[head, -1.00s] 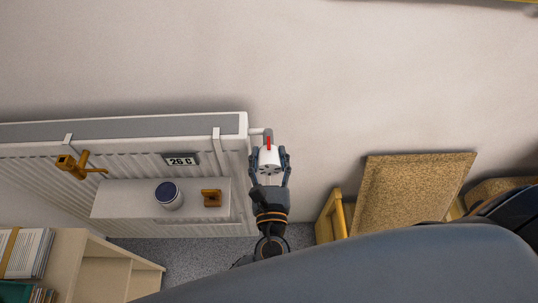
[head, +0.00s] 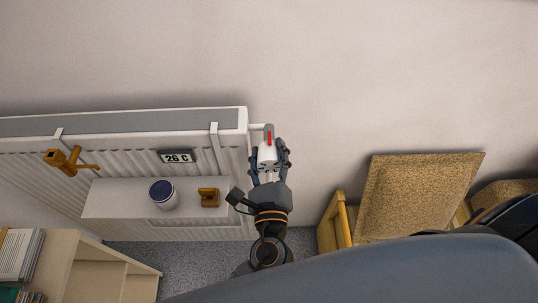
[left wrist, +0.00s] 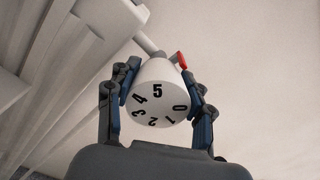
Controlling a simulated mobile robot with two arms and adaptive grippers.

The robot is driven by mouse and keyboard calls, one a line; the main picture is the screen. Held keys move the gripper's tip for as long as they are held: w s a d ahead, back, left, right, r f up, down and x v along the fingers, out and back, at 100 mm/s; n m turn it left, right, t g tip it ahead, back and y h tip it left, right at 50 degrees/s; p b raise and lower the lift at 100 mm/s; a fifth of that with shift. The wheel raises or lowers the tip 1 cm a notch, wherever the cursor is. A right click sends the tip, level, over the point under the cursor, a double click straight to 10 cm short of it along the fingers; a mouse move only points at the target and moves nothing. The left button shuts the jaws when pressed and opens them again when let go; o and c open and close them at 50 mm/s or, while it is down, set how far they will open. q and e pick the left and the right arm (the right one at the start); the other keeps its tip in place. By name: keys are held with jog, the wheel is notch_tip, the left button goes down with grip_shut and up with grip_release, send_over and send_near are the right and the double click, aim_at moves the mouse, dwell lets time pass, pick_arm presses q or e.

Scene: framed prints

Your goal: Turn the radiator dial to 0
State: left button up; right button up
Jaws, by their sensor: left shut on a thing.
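The white radiator dial (head: 268,153) sits on the valve at the radiator's right end, with a red marker (head: 269,138) just behind it. In the left wrist view the dial (left wrist: 157,85) faces me, with black digits 0 to 5. The 5 is near the top and the 0 at the right. The red marker (left wrist: 182,61) is at the upper right, between the directions of 5 and 0. My left gripper (head: 269,160) is shut on the dial, one finger on each side; its fingers also show in the left wrist view (left wrist: 160,100). My right gripper is not in view.
The white radiator (head: 120,150) runs left, bearing a "26 C" display (head: 177,157) and a wooden hook (head: 67,160). A shelf (head: 110,198) on its front holds a dark-topped jar (head: 163,195) and a small wooden item (head: 209,198).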

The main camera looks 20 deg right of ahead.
pick_arm(q)
jog(key=shift+n, duration=0.5)
jog(key=o, duration=1.2)
jog(key=v, duration=1.2)
